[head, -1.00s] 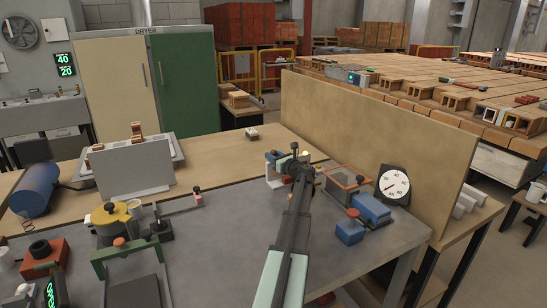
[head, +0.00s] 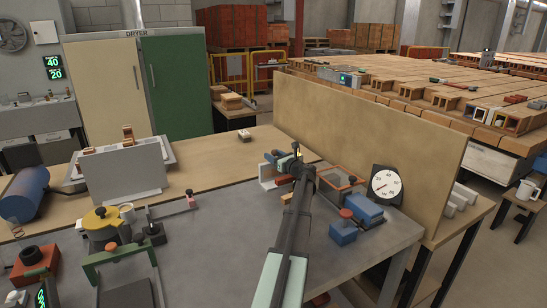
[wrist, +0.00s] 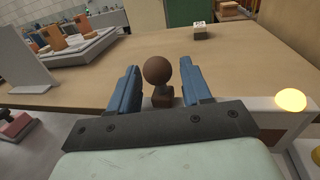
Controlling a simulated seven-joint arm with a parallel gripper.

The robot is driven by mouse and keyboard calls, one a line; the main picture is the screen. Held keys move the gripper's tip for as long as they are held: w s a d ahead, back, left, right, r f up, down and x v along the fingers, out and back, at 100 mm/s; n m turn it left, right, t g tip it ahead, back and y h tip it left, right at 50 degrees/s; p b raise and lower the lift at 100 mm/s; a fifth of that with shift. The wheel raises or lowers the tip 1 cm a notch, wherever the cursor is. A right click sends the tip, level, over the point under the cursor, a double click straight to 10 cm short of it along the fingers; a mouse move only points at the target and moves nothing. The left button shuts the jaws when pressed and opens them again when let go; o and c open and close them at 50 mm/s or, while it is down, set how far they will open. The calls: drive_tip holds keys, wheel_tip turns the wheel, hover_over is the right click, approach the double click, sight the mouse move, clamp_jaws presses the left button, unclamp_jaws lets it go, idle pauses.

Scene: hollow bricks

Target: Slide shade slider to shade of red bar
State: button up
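A brown round knob (wrist: 158,71) on a short stem stands between the two blue fingers of my gripper (wrist: 160,92) in the wrist view. I take it for the shade slider's handle. The fingers are apart, one on each side of the knob, with a gap visible on both sides. In the head view my gripper (head: 291,160) is over the far part of the grey bench, beside a small pale fixture with a reddish part (head: 267,171). My arm hides much of that fixture. I cannot make out the slider's track or clearly identify a red bar.
A lit yellow lamp (wrist: 291,100) stands on a white housing right of the gripper. A tan partition (head: 375,140), a dial gauge (head: 385,187) and a blue box (head: 361,209) are to the right. A grey upright plate (head: 125,168) stands left.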

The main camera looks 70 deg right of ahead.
drive_tip(key=v, duration=1.3)
drive_tip(key=shift+s+a, duration=0.25)
drive_tip(key=shift+s, duration=0.1)
drive_tip(key=shift+c, duration=0.5)
